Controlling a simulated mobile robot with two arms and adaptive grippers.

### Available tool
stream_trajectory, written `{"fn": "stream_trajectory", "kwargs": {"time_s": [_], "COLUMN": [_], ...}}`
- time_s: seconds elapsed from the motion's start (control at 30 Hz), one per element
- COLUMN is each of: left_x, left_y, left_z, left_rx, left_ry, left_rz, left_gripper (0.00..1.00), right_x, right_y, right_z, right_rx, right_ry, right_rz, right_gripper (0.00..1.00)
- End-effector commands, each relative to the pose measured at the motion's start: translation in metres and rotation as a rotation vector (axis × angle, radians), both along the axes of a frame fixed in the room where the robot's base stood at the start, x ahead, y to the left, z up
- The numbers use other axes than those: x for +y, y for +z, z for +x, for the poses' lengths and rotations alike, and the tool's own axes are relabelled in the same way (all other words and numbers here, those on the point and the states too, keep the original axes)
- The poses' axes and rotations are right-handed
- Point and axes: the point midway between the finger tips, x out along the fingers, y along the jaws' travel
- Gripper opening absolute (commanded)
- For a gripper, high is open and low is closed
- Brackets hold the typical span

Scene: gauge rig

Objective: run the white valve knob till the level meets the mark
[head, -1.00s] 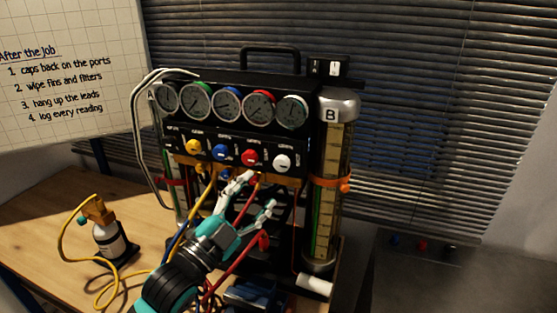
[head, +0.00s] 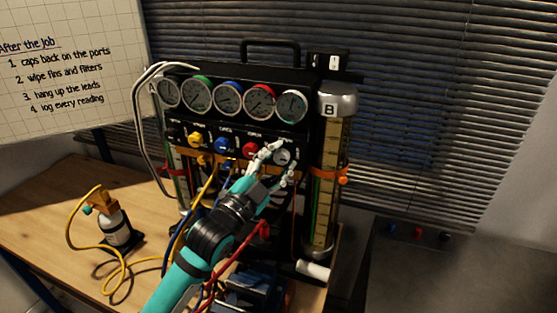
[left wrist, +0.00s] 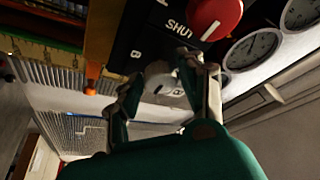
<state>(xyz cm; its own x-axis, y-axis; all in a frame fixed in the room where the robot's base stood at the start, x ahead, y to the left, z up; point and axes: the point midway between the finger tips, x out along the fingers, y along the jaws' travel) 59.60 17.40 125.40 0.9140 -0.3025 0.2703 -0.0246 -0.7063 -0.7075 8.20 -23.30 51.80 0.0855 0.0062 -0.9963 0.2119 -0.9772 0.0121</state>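The white valve knob (head: 283,157) is the rightmost in the row of knobs on the black gauge panel. My left gripper (head: 284,160) is open, with its fingers on either side of the knob. In the left wrist view the knob (left wrist: 160,83) shows between the two fingers (left wrist: 163,72), with a gap visible; I cannot tell whether either finger touches it. The tall sight cylinder marked B (head: 341,135) stands at the rig's right side, with a scale and an orange band (head: 325,174). The liquid level and the mark are too small to make out. My right gripper is out of view.
The red knob (head: 251,150) sits just left of the white one, then blue (head: 222,146) and yellow (head: 195,140). Gauges (head: 259,101) line the panel above. Yellow and red hoses hang below near my arm. A small bottle (head: 117,231) stands on the wooden table (head: 50,210).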

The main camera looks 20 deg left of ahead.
Motion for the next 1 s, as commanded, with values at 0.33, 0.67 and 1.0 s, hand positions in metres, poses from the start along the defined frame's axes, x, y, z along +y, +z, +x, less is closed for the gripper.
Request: {"fn": "stream_trajectory", "kwargs": {"time_s": [0.33,0.67,1.0], "left_x": [-0.0001,-0.002,-0.0018], "left_y": [-0.0004,-0.0014,-0.0009], "left_z": [-0.0002,-0.0002,-0.0001], "left_rx": [0.001,0.013,0.016], "left_ry": [-0.001,0.0,0.0], "left_rz": [-0.005,-0.346,-0.457], "left_gripper": [0.0,0.0,0.0], "right_x": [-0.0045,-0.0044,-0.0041], "right_y": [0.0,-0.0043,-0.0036], "right_z": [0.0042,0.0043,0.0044], "right_rx": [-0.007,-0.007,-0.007], "right_ry": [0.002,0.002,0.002], "right_rz": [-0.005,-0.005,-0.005], "right_gripper": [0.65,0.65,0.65]}}
